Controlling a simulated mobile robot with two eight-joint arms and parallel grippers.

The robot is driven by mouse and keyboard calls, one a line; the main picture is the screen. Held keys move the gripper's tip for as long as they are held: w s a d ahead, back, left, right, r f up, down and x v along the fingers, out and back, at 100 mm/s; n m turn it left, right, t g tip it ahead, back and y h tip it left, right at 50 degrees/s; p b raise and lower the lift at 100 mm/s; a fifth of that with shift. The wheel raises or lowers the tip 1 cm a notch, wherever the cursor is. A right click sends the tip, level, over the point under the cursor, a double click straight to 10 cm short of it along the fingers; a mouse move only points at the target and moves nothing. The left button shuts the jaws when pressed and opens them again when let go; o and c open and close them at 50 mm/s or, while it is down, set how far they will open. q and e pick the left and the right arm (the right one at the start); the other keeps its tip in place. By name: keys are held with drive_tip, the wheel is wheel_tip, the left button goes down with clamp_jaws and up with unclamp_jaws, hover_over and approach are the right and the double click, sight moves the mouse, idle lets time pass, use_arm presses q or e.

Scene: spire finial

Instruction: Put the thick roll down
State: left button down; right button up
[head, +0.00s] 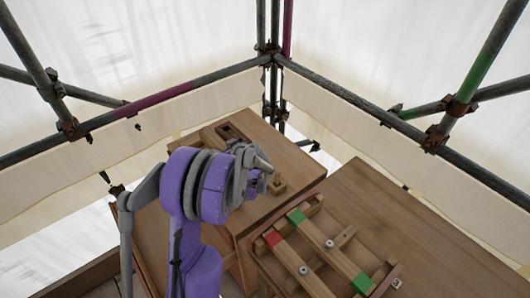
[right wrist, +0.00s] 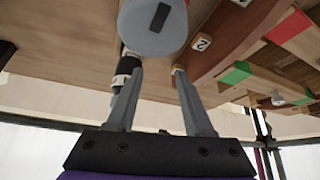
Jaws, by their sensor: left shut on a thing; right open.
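My left gripper (head: 260,168) is over the wooden box top at the centre of the head view, at the end of my purple and grey arm. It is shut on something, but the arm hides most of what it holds. I cannot make out the thick roll clearly in either view. A small wooden block with a peg (head: 278,185) stands on the box top just right of and below the left gripper. My right gripper (right wrist: 158,72) is open in the right wrist view, with no thing seen held between its fingers.
The wooden box (head: 300,165) has a slotted wooden piece (head: 228,132) at its back left. To the right, a wooden frame with red and green marks (head: 318,250) lies on a wooden bench (head: 420,235). Scaffold tubes (head: 350,97) and pale sheeting close off the back.

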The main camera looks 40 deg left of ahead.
use_arm(q)
drive_tip(key=f, duration=0.6)
drive_tip(key=shift+w+d+f, duration=0.1)
drive_tip(key=shift+w+f, duration=0.2)
drive_tip(key=shift+f, duration=1.45)
drive_tip(key=shift+b, duration=0.3)
drive_tip(key=shift+f, duration=0.2)
unclamp_jaws()
